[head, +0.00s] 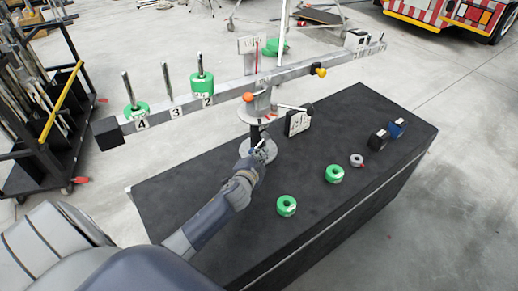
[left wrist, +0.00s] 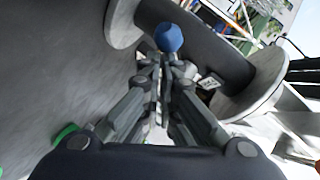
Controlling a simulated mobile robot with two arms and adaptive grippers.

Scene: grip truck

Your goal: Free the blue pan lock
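The blue ball knob of the pan lock (left wrist: 168,37) shows in the left wrist view, just beyond my left fingertips. My left gripper (left wrist: 164,66) has its two fingers drawn close together, with only a narrow gap between them. I cannot tell whether they touch the knob or its stem. In the head view my left gripper (head: 264,148) is at the foot of the scale's column, under the beam (head: 240,82). I cannot make out the blue knob there. My right gripper is not in view.
The scale stands on a black case (head: 330,140). The beam carries green weights (head: 202,84), an orange knob (head: 248,97) and a yellow knob (head: 321,72). Loose green rings (head: 287,206), a grey ring (head: 357,160) and dark blocks (head: 378,139) lie to the right. The case's front left is clear.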

